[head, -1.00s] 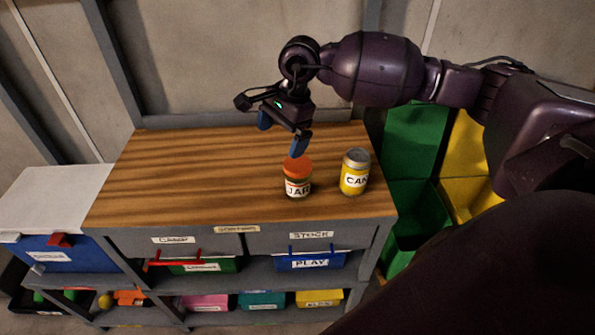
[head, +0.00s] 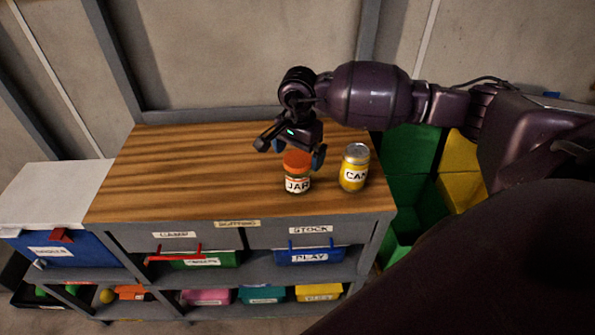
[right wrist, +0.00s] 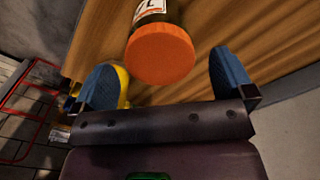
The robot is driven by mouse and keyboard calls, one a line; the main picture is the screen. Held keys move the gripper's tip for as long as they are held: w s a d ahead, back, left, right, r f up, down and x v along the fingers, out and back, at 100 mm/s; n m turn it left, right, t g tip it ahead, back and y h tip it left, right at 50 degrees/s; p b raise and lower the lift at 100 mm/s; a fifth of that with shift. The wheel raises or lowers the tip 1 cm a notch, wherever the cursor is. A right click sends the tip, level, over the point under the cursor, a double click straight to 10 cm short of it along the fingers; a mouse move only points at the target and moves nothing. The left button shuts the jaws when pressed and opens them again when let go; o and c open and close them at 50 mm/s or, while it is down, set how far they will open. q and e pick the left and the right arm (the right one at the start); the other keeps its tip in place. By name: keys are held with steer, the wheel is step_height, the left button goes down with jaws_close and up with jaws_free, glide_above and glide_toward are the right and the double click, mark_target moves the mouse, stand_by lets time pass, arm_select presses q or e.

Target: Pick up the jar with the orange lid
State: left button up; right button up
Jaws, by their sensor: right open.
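The jar (head: 297,183) with the orange lid (head: 297,161) stands upright on the wooden shelf top, its "JAR" label facing me. My right gripper (head: 300,158) is at the lid, just behind and above it in the head view. In the right wrist view the orange lid (right wrist: 161,54) lies ahead of and between the two blue fingertips of my right gripper (right wrist: 166,82). The fingers are spread, with a gap on each side of the lid. The jar's lower part is cut off at the top of the wrist view. My left gripper is not in view.
A yellow can (head: 354,168) stands close to the right of the jar; part of it shows behind a finger in the wrist view (right wrist: 123,86). The wooden top (head: 190,170) is clear on the left. Labelled bins such as the blue one (head: 310,257) sit below. Green and yellow containers stand at right.

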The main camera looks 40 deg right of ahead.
step_height(320, 180, down, 4)
steer(key=shift+a+f, duration=0.1)
steer(key=c, duration=1.1)
